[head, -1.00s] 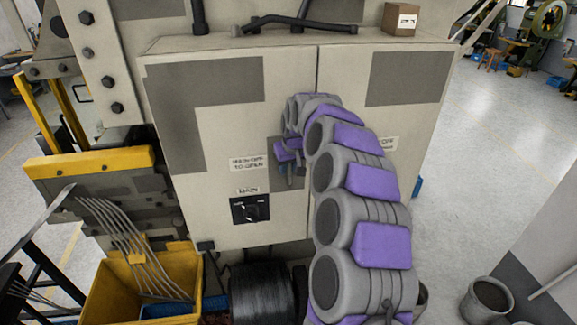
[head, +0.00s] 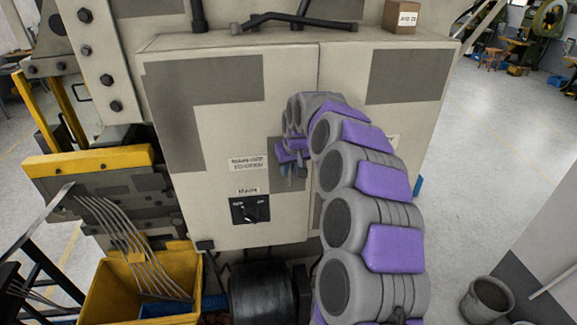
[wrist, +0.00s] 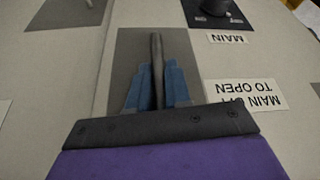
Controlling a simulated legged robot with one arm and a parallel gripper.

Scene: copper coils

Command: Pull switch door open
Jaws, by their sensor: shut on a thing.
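The switch door (head: 230,205) is the left panel of a beige cabinet and looks closed, with a seam on its right edge. My gripper (head: 290,174) is at the door's right side, partly hidden by my arm. In the wrist view my gripper (wrist: 158,90) has its blue fingers on both sides of a dark bar handle (wrist: 157,65) over a grey plate (wrist: 185,50), shut on it. A black rotary switch (head: 250,209) sits low on the door under a MAIN label; it also shows in the wrist view (wrist: 213,8).
A label reading "main off to open" (head: 246,163) is above the switch. A yellow bin (head: 105,295) and a black coil (head: 262,292) stand below the door. A small box (head: 401,17) sits on the cabinet top. Open floor (head: 490,170) lies right.

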